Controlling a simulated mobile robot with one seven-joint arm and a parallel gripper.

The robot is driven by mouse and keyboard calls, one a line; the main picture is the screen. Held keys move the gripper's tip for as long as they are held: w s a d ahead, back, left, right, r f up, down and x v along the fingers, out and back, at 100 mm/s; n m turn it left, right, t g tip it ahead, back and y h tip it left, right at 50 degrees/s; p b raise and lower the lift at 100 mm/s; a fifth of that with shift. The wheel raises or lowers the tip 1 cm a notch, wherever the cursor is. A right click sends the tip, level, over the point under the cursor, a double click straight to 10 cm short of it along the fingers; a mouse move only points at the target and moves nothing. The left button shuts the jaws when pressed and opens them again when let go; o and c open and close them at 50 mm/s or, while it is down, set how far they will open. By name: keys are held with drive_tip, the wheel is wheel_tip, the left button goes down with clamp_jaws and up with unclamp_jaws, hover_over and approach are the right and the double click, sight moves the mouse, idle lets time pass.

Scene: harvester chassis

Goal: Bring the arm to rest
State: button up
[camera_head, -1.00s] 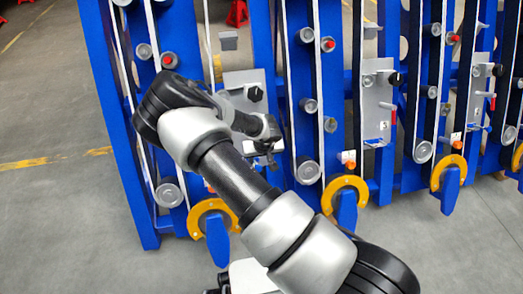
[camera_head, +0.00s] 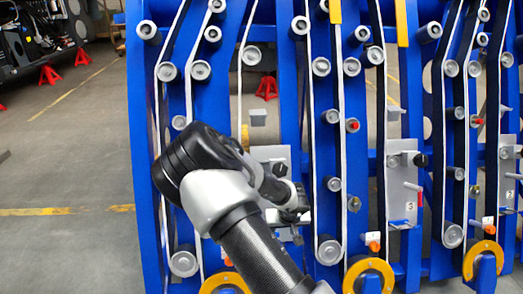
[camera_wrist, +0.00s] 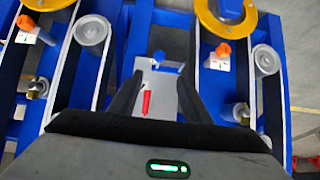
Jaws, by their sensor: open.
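My gripper (camera_head: 294,213) is in front of a grey plate (camera_head: 272,157) on the blue harvester chassis (camera_head: 140,130), in the head view. My black and silver arm reaches up to it from the bottom middle. In the wrist view my gripper (camera_wrist: 157,88) has its two dark fingers apart with nothing held. Beyond the fingers is a grey plate (camera_wrist: 160,76) with a red handle (camera_wrist: 146,101) and a blue piece (camera_wrist: 158,57). I cannot tell the exact gap between fingers and plate.
Grey rollers (camera_head: 183,263) and white belts line the chassis. Yellow rings (camera_head: 370,275) stand out low on its front. A second grey plate (camera_head: 403,180) with a red handle is to the right. Open grey floor (camera_head: 70,170) lies left, with red stands (camera_head: 48,76) far back.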

drive_tip(key=s+a+r+g+y, duration=0.1)
drive_tip(key=s+a+r+y, duration=0.35)
drive_tip(key=r, duration=0.75)
drive_tip(key=s+a+r+g+y, duration=0.15)
drive_tip(key=s+a+r, duration=0.35)
drive_tip(key=s+r, duration=0.5)
drive_tip(key=s+d+r+t+h, duration=0.25)
drive_tip(key=s+d+r, duration=0.25)
drive_tip(key=s+r, duration=0.25)
drive_tip(key=s+d+r+t+h, duration=0.1)
drive_tip(key=s+d+r+h, duration=0.2)
drive_tip(key=s+d+r, duration=0.4)
wheel_tip(320, 180, up, 24)
drive_tip(key=a+p, duration=0.1)
drive_tip(key=p, duration=2.2)
drive_tip(key=shift+w+a, duration=0.25)
drive_tip(key=shift+w, duration=0.1)
drive_tip(key=shift+h, duration=0.25)
